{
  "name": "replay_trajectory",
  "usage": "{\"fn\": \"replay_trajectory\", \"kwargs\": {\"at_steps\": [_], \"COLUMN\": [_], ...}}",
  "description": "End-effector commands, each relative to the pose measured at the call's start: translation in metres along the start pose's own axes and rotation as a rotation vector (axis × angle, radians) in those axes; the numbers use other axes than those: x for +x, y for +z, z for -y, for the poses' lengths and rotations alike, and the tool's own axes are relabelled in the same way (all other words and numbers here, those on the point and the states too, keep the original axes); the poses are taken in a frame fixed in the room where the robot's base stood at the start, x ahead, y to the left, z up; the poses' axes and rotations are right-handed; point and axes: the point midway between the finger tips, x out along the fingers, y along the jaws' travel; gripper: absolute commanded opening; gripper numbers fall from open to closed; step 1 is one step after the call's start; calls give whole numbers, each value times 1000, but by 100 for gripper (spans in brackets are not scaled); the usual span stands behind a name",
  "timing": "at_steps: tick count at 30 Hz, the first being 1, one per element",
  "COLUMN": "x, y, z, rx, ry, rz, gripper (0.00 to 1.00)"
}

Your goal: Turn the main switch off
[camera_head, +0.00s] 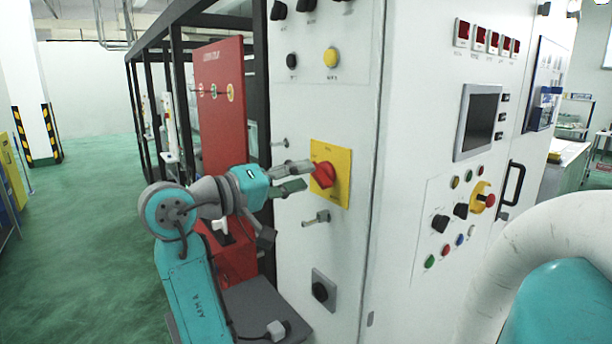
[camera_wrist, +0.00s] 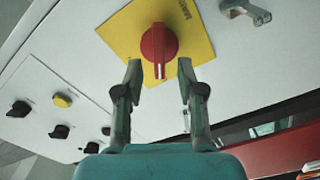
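The main switch is a red rotary knob (camera_head: 323,175) on a yellow plate (camera_head: 343,157) on the white cabinet's narrow face. In the wrist view the red knob (camera_wrist: 158,42) shows with its narrow grip end towards my gripper, on the yellow plate (camera_wrist: 120,35). My gripper (camera_head: 304,178) is in front of the knob, pointing at it. In the wrist view my gripper (camera_wrist: 160,72) is open, its fingertips to either side of the knob's lower end. A gap shows on both sides; contact is not visible.
A red panel (camera_head: 220,85) and black frame stand left. The control panel (camera_head: 452,215) is right. Green floor (camera_head: 95,200) is clear at left.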

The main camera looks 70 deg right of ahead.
Motion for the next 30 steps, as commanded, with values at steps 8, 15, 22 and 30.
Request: {"fn": "replay_trajectory", "kwargs": {"at_steps": [8,15,22,30], "x": [-57,-89,-97,-97], "y": [-1,0,0,0], "z": [0,0,0,0], "rx": [0,0,0,0], "ry": [-2,-1,0,0], "rz": [-3,-1,-1,0], "gripper": [39,39,39,39]}}
